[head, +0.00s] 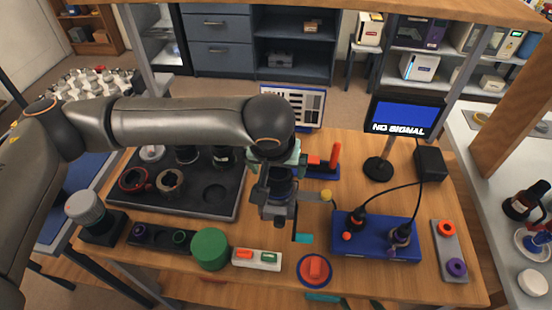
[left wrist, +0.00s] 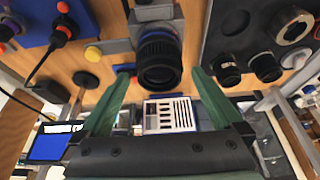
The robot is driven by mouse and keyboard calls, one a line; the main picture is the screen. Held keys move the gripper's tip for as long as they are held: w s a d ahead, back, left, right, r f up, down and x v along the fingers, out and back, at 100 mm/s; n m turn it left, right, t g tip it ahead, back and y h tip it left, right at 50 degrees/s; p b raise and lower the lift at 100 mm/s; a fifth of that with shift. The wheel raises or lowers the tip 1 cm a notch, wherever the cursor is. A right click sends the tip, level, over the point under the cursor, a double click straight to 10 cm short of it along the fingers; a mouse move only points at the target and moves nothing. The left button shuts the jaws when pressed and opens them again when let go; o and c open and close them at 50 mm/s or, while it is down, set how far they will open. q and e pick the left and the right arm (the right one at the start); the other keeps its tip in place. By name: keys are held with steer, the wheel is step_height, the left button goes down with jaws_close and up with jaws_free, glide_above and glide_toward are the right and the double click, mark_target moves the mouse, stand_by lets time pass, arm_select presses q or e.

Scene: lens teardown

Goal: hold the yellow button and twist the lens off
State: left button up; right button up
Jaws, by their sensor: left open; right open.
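A grey camera body (head: 272,208) stands near the middle of the wooden table. Its black lens (head: 280,186) is partly hidden by my left gripper in the head view. In the left wrist view, the lens (left wrist: 160,62) is on the grey body (left wrist: 155,14), beyond and between the open fingertips, with no contact visible. The yellow button (head: 326,195) is just right of the camera body. It also shows in the left wrist view (left wrist: 93,53). My right gripper is not in view.
A blue box (head: 376,245) with cabled plugs is at the right, below a monitor (head: 404,117). A dark tray (head: 230,208) with round parts is at the left. A green cylinder (head: 210,247) and a red knob on a blue disc (head: 314,269) are in front.

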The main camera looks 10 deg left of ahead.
arm_select(q)
steer(key=shift+x, duration=0.9)
jaws_close()
arm_select(e)
jaws_close()
stand_by(0.5)
stand_by(1.1)
